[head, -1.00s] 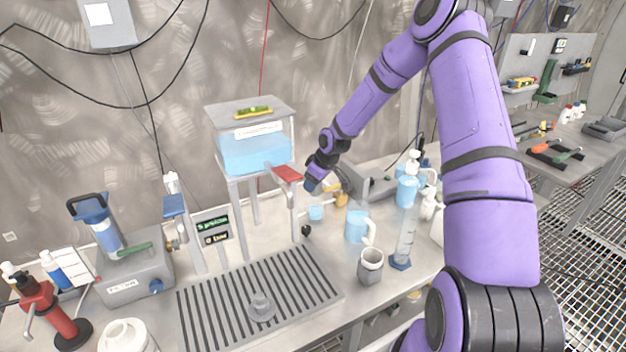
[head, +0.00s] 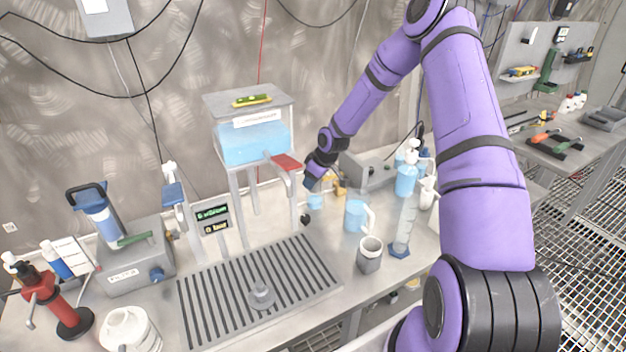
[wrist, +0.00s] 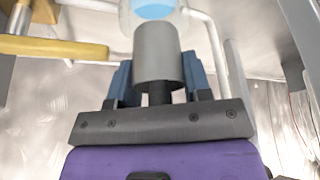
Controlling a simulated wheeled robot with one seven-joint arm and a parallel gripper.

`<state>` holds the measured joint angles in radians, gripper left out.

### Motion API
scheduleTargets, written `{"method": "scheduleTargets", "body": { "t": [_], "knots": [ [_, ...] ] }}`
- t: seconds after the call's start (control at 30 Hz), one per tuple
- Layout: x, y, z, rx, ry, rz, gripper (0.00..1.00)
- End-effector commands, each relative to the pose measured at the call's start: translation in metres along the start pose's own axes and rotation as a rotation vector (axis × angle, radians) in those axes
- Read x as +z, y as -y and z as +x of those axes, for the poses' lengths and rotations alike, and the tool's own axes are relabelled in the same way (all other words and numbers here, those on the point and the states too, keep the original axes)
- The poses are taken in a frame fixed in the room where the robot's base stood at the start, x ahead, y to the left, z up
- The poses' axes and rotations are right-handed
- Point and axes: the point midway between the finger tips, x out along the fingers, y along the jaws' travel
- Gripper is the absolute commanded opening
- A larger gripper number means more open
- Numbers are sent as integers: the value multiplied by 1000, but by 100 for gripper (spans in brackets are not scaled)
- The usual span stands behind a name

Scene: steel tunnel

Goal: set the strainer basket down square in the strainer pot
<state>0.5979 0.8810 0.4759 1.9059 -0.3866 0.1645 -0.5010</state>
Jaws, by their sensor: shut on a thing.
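My gripper (head: 310,184) hangs over the bench beside the water tank stand, its fingers pointing down and left. In the wrist view my gripper (wrist: 158,82) has its two blue fingers shut around a plain grey cylinder, which I take for the strainer basket (wrist: 158,52). The basket cannot be made out in the head view. A grey pot with a pale rim (head: 370,257) stands on the bench to the right of and nearer than my gripper; I cannot tell for sure that it is the strainer pot. The held cylinder is apart from it.
A light blue cup (head: 315,202) sits just below my gripper. A blue jug (head: 356,216) and a measuring cylinder (head: 404,228) stand to the right. The tank (head: 252,145) and its red lever (head: 287,162) are close on the left. A slotted drain tray (head: 215,300) lies in front.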

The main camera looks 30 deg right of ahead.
Motion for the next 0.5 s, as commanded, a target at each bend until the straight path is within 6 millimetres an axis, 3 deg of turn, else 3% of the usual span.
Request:
{"method": "scheduleTargets", "body": {
  "t": [0.5],
  "knots": [
    [1, 0, 3, 0, 0, 0, 18]
  ]
}}
